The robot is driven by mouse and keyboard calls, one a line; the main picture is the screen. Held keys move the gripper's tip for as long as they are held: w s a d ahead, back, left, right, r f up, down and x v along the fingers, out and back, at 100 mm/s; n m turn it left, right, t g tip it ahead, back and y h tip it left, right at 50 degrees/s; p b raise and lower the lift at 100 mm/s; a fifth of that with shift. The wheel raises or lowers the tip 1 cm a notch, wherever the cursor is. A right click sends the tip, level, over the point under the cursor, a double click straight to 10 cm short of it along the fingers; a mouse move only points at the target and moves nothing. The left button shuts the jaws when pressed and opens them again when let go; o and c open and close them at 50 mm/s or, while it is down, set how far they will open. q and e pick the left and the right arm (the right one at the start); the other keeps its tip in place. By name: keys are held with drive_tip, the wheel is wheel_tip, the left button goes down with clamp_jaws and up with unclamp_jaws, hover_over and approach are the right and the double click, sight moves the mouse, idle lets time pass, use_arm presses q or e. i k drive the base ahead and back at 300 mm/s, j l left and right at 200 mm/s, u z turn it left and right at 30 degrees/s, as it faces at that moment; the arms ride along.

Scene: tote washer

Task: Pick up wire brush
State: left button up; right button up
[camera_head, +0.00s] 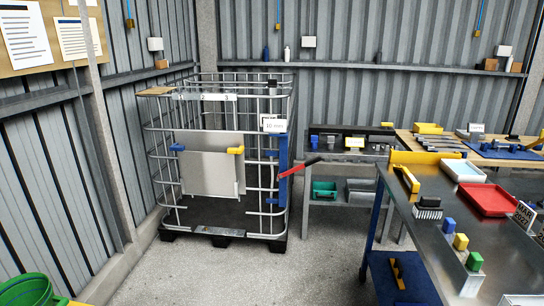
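A dark block with pale bristle-like teeth along its lower edge (428,209) lies near the left edge of the steel workbench; it looks like the wire brush, though it is small. Just behind it, a yellow handle-like piece with a dark part (408,178) leans toward the bench's left edge. I cannot tell whether the two are one tool. Neither of my grippers is in view, and nothing touches these items.
The steel workbench (445,245) stands at the right, bearing a red tray (488,199), a white-and-blue tray (463,170) and small coloured blocks. A wire cage (216,160) stands at centre-left. A green bin (30,291) is front left. Open floor (290,265) lies between.

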sight(431, 205)
drive_tip(key=i+j+u, duration=0.1)
drive_tip(key=i+u, duration=0.15)
drive_tip(key=i, duration=0.6)
drive_tip(key=i+u, duration=0.3)
drive_tip(key=i, duration=0.55)
drive_tip(key=i+j+z, duration=0.15)
drive_tip(key=i, duration=0.35)
drive_tip(key=z, duration=2.5)
